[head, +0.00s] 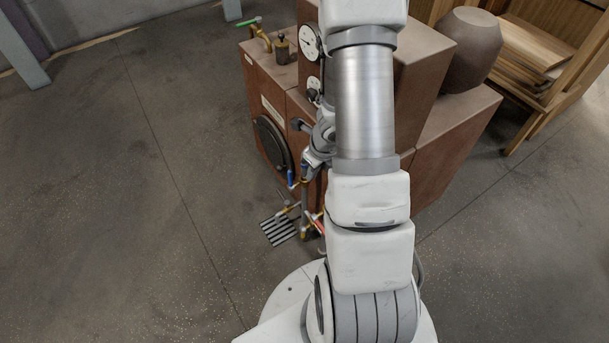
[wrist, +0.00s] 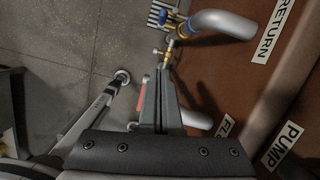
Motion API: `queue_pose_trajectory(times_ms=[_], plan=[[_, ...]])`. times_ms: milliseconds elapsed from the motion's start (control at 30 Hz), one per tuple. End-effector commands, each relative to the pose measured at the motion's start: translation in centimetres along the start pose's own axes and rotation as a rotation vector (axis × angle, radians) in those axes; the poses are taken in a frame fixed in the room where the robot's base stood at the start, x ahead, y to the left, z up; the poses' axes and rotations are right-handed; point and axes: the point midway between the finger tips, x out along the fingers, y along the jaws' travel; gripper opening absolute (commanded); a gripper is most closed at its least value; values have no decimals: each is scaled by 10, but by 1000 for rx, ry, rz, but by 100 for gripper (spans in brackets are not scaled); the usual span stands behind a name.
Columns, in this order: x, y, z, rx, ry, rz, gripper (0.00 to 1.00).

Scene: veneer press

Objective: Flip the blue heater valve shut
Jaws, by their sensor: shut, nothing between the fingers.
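The blue valve handle (head: 291,177) stands upright on brass fittings at the front of the brown heater cabinet in the head view. In the wrist view a blue handle (wrist: 167,19) shows at the top, by brass fittings and a grey pipe, beyond my fingertips. My gripper (wrist: 161,62) is shut and empty, its fingers pointing toward the fittings. In the head view my gripper (head: 306,172) is small and partly hidden by my arm, close to the right of the blue handle. Contact between them cannot be told.
A red handle (wrist: 145,82) lies just left of my fingers. Labels RETURN (wrist: 271,30) and PUMP (wrist: 285,144) mark the brown cabinet. A floor grate (head: 279,229) lies below the pipes. A green-handled valve (head: 248,22) is on top. Floor at the left is clear.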

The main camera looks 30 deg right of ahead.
Motion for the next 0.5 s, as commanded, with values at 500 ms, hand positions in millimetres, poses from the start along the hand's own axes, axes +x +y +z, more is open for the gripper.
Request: queue_pose_trajectory(times_ms=[500], plan=[[86,0,-2,0,0,1,0]])
